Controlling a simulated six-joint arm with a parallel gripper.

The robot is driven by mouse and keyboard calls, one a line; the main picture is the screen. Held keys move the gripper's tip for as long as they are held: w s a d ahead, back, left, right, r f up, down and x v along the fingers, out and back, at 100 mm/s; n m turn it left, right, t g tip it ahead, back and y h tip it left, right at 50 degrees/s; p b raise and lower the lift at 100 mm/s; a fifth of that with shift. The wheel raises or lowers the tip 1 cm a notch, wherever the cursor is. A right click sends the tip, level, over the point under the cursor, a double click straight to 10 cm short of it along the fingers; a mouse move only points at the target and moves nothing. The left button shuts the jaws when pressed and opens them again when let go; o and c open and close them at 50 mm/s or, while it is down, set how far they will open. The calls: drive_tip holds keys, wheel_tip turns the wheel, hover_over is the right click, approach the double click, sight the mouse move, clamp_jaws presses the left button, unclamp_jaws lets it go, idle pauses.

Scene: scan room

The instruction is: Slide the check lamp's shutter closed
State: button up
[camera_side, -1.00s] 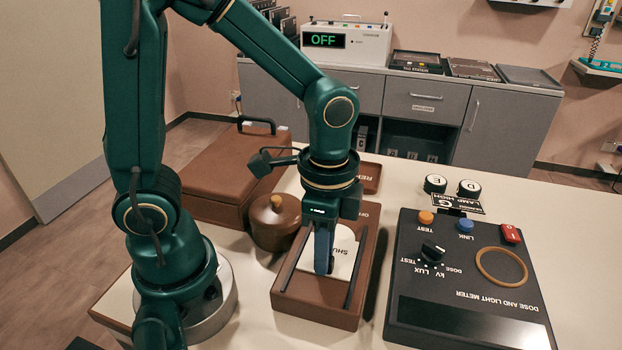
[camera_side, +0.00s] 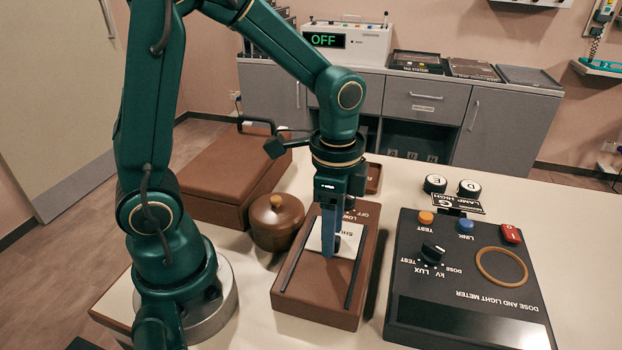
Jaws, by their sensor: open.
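The check lamp is a brown box (camera_side: 322,302) on the table, with two dark rails running along its top. Its shutter, a white plate with partly hidden dark lettering (camera_side: 316,240), sits between the rails toward the far end. The near part of the box top is bare brown. A small dark knob (camera_side: 337,243) shows on the plate. My gripper (camera_side: 329,252) points down over the plate with blue fingers beside the knob. It is open; whether the fingers touch the knob is hard to see. My gripper hides part of the plate and lettering.
A dose and light meter (camera_side: 465,310) lies to the right, with a gap of bare table between. A round brown lidded pot (camera_side: 275,222) stands close on the left, a brown case (camera_side: 222,183) behind it. Black knobs (camera_side: 435,183) stand beyond the meter.

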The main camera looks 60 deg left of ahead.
drive_tip(key=shift+r, duration=2.55)
drive_tip(key=shift+r, duration=0.15)
drive_tip(key=s+r+n+t, duration=0.3)
drive_tip(key=s+n+t, duration=0.2)
drive_tip(key=n, duration=0.4)
drive_tip(key=shift+s+a+r+t, duration=0.15)
drive_tip(key=shift+s+r+t, duration=0.2)
drive_tip(key=shift+s, duration=0.55)
